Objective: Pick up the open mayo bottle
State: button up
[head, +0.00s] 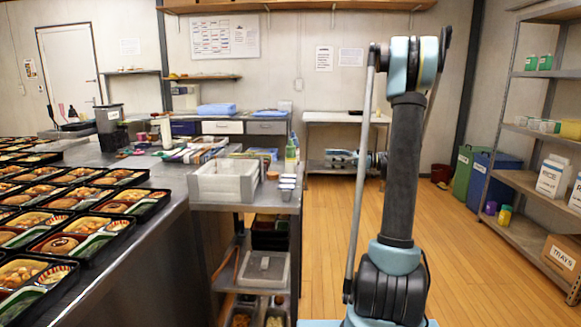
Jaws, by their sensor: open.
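I cannot pick out the open mayo bottle for sure. A small pale green-yellow bottle (291,154) stands upright at the back right of the steel cart, and its label and cap are too small to read. A white upright object (165,131) stands among the clutter on the steel counter, and I cannot tell if it is a bottle. My gripper (334,158) is partly seen behind my upright arm link, over the floor to the right of the cart. It is open, shows nothing held, and is apart from both objects.
The steel cart (245,206) carries a white bin (224,181) and several small cups (287,187). Filled bento trays (72,242) cover the left counter (150,250). A back table (345,117) and a right shelf rack (520,178) border the open wooden floor (465,260).

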send_near(291, 156)
jog(key=w+a+f, duration=0.1)
jog(key=w+a, duration=0.2)
jog(key=a, duration=0.1)
jog(key=shift+w+a+r, duration=0.1)
jog(key=shift+w+a, duration=0.05)
jog(key=shift+a, duration=0.85)
jog(key=shift+w+a+r, duration=0.1)
jog(key=shift+w+a, duration=0.05)
jog(key=shift+a, duration=0.85)
jog(key=shift+w+a+r, duration=0.1)
jog(key=shift+w+a, duration=0.05)
jog(key=shift+a, duration=0.9)
jog(key=c, duration=0.8)
